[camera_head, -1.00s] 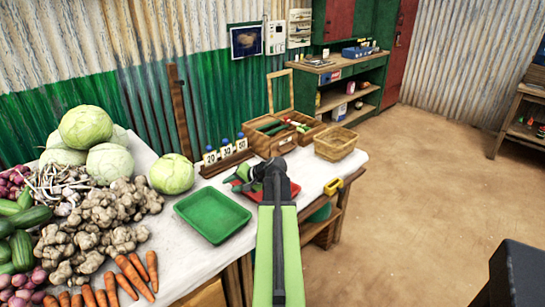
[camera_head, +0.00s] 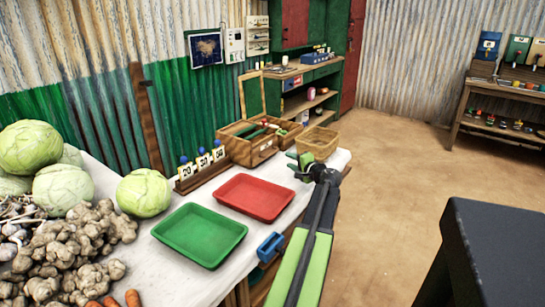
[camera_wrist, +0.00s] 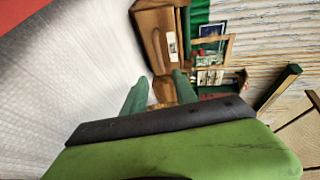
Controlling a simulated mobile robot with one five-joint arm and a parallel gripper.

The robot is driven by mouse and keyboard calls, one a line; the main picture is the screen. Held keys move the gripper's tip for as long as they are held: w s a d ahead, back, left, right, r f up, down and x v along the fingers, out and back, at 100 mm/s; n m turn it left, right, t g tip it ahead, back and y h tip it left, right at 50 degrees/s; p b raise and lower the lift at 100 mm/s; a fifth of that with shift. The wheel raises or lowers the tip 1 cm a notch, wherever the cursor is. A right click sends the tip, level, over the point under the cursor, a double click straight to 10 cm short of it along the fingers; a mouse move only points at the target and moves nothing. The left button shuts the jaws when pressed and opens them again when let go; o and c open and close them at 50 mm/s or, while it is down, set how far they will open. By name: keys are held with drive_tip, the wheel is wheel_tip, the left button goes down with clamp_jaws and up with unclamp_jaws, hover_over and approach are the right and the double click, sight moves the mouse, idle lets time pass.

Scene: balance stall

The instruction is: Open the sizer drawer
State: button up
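No drawer is marked as the sizer drawer, so I cannot tell which it is. A blue handle (camera_head: 270,247) sits on the table's front side below the green tray. A wooden box (camera_head: 250,147) with its lid raised stands at the table's back; it also shows in the wrist view (camera_wrist: 152,28), with a pale label on its front. My gripper (camera_head: 300,160) is above the table's right end, in front of the wicker basket. Its two green fingers (camera_wrist: 161,92) stand apart with nothing seen between them.
A red tray (camera_head: 255,197) and a green tray (camera_head: 200,234) lie on the white table. Numbered cards (camera_head: 202,163) stand behind them. A wicker basket (camera_head: 318,143) is beside the wooden box. Cabbages (camera_head: 143,193) and ginger fill the left.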

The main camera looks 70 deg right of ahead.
drive_tip(key=b+x, duration=0.2)
drive_tip(key=x, duration=1)
drive_tip(key=shift+w+d+f, duration=0.1)
drive_tip(key=shift+w+d, duration=0.05)
drive_tip(key=shift+w, duration=0.2)
clamp_jaws()
idle(0.5)
